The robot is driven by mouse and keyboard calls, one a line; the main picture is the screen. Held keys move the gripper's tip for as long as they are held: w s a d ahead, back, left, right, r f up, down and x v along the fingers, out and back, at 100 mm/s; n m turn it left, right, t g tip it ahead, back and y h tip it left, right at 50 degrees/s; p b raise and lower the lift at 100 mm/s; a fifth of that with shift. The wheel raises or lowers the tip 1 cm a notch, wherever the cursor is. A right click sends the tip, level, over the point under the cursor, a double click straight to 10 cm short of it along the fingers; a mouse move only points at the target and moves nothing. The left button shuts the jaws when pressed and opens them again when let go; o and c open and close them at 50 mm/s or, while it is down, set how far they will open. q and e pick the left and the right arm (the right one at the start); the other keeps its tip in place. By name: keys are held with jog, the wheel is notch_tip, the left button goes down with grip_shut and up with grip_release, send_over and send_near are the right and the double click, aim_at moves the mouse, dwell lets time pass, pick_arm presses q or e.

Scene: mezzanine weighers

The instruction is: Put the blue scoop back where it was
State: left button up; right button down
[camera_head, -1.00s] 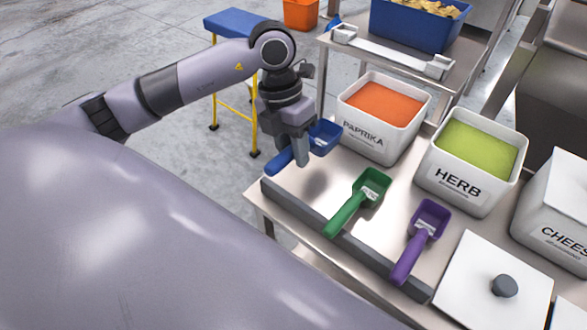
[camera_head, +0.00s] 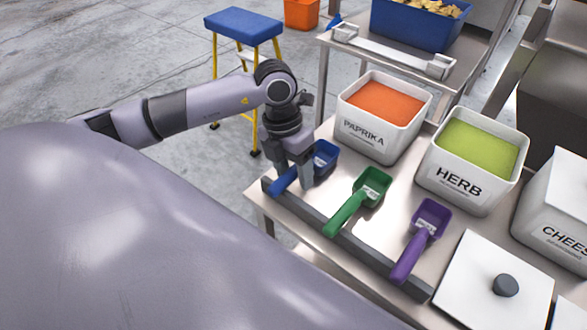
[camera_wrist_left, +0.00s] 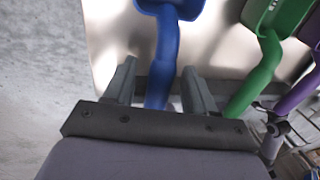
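The blue scoop (camera_head: 320,157) lies at the left end of the steel table, left of the green scoop (camera_head: 364,194), its handle (camera_head: 284,182) across the grey rail. My left gripper (camera_head: 295,179) is down over the handle. In the left wrist view the blue handle (camera_wrist_left: 164,62) runs between the two fingers (camera_wrist_left: 160,88), with a gap on each side, so the gripper looks open around it. The lower end of the handle is hidden behind the gripper body. My right gripper is not in view.
The grey rail (camera_head: 345,240) runs along the table's near edge, with a purple scoop (camera_head: 424,228) farther right. Behind stand a paprika bin (camera_head: 368,138) and a herb bin (camera_head: 460,182). A white lid (camera_head: 480,280) lies at the right. A blue-topped step stool (camera_head: 243,24) stands beyond.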

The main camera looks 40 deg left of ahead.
pick_arm(q)
jog(key=shift+a+r, duration=0.1)
jog(key=shift+r, duration=0.35)
notch_tip(320, 180, up, 11)
jog(key=a, duration=0.2)
jog(key=shift+a, duration=0.1)
dwell(0.5)
